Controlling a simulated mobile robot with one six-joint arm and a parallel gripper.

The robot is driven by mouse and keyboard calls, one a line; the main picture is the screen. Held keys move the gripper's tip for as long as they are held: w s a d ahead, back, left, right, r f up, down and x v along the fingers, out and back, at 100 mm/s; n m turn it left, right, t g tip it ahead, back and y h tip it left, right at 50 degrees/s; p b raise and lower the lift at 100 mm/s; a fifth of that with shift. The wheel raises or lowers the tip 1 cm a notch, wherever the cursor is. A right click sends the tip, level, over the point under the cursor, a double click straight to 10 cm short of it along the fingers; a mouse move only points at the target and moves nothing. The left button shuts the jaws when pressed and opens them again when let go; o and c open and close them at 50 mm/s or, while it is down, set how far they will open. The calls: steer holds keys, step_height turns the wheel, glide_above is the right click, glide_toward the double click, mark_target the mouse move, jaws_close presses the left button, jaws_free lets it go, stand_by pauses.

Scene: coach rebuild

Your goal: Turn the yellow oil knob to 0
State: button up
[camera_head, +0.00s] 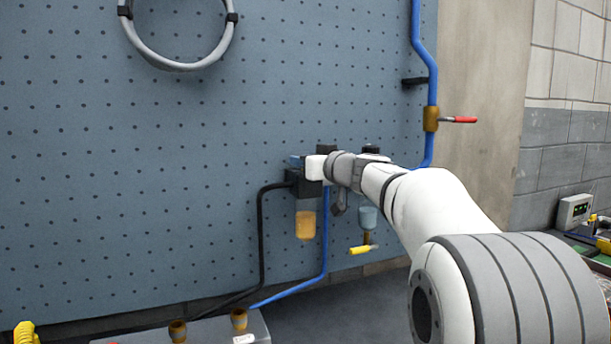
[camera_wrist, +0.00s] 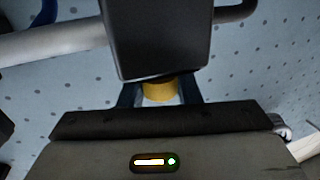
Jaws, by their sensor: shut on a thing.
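The yellow oil knob (camera_wrist: 160,90) shows in the wrist view, just below a dark block of the air unit. My gripper (camera_wrist: 158,94) has its two dark fingers on either side of the knob and is shut on it. The knob's scale and any 0 mark cannot be seen. In the head view, my arm reaches to the air unit (camera_head: 305,188) on the pegboard and hides the knob. A bowl with amber oil (camera_head: 305,222) hangs under the unit's left part.
A clear bowl (camera_head: 368,217) with a yellow-handled valve (camera_head: 362,249) hangs right of the oil bowl. A blue pipe (camera_head: 431,80) with a red-handled valve (camera_head: 458,119) runs down the board's right side. A black hose (camera_head: 260,230) and a blue hose (camera_head: 325,240) run below the unit.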

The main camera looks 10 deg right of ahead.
steer(key=shift+a+f+m+t+h+b, duration=0.1)
steer(key=shift+f+m+t+h+b, duration=0.3)
steer(key=shift+h+b, duration=0.65)
steer(key=shift+r+m+h+b, duration=0.1)
steer(key=shift+m+h+b, duration=0.75)
steer(key=shift+m+b, duration=0.05)
steer(key=m+h+p, duration=0.1)
steer(key=h, duration=0.1)
steer(key=r+m+h+p, duration=0.1)
steer(key=shift+t+h, duration=0.3)
steer(key=shift+h, duration=0.1)
steer(key=m+h+p, duration=0.2)
steer(key=p, duration=0.3)
steer(key=shift+r+h, duration=0.2)
steer(key=shift+h, duration=0.2)
steer(key=m+h+p, duration=0.2)
steer(key=p, duration=0.4)
steer(key=shift+g+h, duration=0.4)
steer(key=m+h+p, duration=0.1)
steer(key=p, duration=0.2)
steer(key=m+g+h+p, duration=0.1)
steer(key=h+p, duration=0.1)
steer(key=shift+f+p, duration=0.25)
steer(key=shift+p, duration=0.15)
steer(key=shift+m+g+h+p, duration=0.4)
steer(key=shift+m+g+h, duration=0.1)
steer(key=shift+h, duration=0.1)
steer(key=shift+f+h, duration=0.2)
steer(key=shift+h, duration=0.1)
